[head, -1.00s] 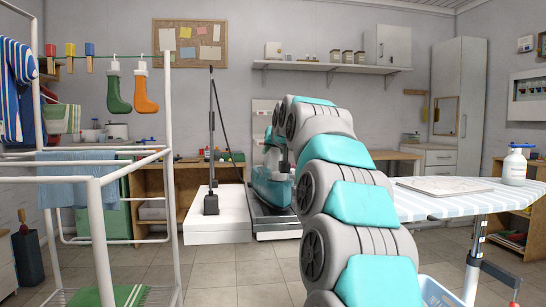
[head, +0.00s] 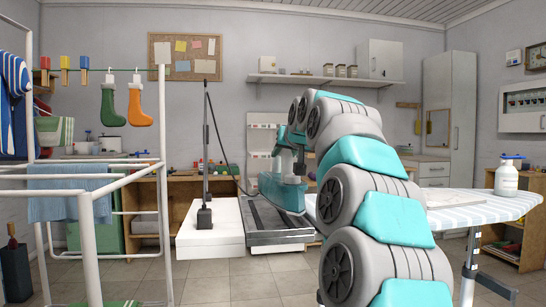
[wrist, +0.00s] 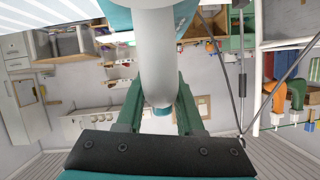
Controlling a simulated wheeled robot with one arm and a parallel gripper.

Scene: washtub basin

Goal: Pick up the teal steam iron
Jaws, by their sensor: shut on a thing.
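The teal steam iron (head: 279,193) shows in the head view above the dark metal tray (head: 262,238), left of my arm. Whether its underside touches the tray is unclear. My gripper (head: 300,166) is at the iron's upper right, partly hidden by my arm. In the wrist view, the dark green fingers of my gripper (wrist: 158,108) sit on either side of the iron's pale grey handle (wrist: 157,50) and are shut on it. Part of the teal body (wrist: 118,18) shows at the top of that view.
A white block with a black post (head: 207,238) and cable stands just left of the tray. A white drying rack (head: 92,235) fills the left. A striped ironing board (head: 480,212) with a white bottle (head: 507,178) is at the right. Tiled floor is clear in front.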

